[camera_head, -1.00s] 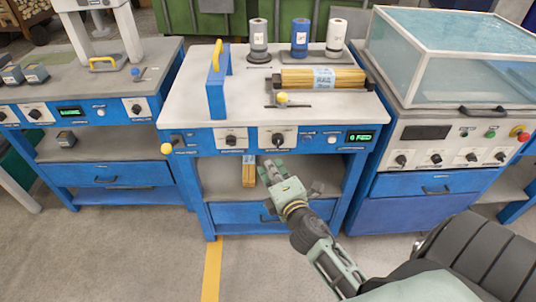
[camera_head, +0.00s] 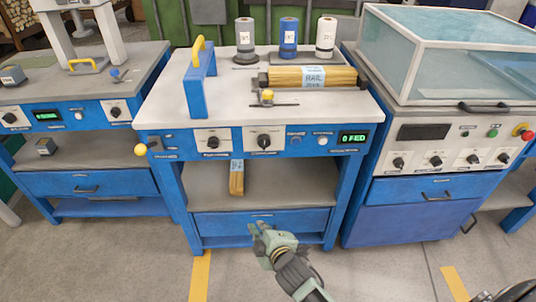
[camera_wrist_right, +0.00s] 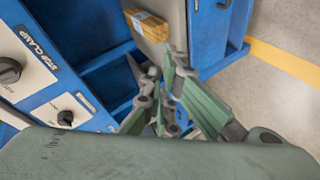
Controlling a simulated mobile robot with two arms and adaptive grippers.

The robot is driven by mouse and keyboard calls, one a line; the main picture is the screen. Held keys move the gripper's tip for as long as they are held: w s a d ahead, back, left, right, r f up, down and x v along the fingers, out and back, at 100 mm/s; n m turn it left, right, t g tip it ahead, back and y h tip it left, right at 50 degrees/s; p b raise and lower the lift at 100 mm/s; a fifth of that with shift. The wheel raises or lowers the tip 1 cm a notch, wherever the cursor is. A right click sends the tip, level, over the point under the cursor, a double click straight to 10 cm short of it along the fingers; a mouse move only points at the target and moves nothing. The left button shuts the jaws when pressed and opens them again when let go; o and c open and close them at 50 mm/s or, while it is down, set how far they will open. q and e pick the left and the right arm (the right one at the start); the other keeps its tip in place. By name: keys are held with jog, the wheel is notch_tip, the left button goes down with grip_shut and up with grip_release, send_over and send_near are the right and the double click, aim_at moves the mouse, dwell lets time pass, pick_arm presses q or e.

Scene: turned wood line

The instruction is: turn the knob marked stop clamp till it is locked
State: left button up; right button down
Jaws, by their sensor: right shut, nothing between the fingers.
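The stop clamp knob (camera_head: 264,141) is a dark round knob on a white plate, right of a similar knob (camera_head: 212,142) on the middle bench's blue front panel. In the right wrist view the stop clamp knob (camera_wrist_right: 8,70) is at the left edge beside its printed label. Its pointer setting is too small to read. My right gripper (camera_head: 258,232) is shut and empty, in front of the drawer, below and apart from the knob. Its fingers also show in the right wrist view (camera_wrist_right: 153,72). My left gripper is out of view.
A yellow ball-ended lever (camera_head: 141,149) sticks out at the panel's left end. A wood block (camera_head: 236,178) lies on the bench's open shelf. A blue drawer (camera_head: 262,222) is below it. Another machine (camera_head: 410,185) stands close on the right. The floor in front is open.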

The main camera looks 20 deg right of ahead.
aim_at(264, 142)
jog(key=w+a+r+n+t+b, duration=0.1)
jog(key=w+r+n+t+b, duration=0.15)
jog(key=r, duration=0.85)
jog(key=w+a+r+n+t+b, duration=0.1)
jog(key=w+r+n+t, duration=0.15)
jog(key=r, duration=0.85)
jog(key=w, duration=1)
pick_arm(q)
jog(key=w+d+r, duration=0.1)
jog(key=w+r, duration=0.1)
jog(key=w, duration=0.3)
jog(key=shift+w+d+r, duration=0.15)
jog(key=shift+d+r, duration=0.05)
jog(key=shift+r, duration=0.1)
pick_arm(e)
jog(key=shift+m, duration=0.3)
jog(key=d, duration=0.1)
jog(key=s+d, duration=0.1)
jog(key=d, duration=0.2)
jog(key=shift+s+f, duration=0.3)
jog(key=shift+f, duration=0.05)
jog(key=shift+d+t, duration=0.15)
jog(key=shift+t, duration=0.15)
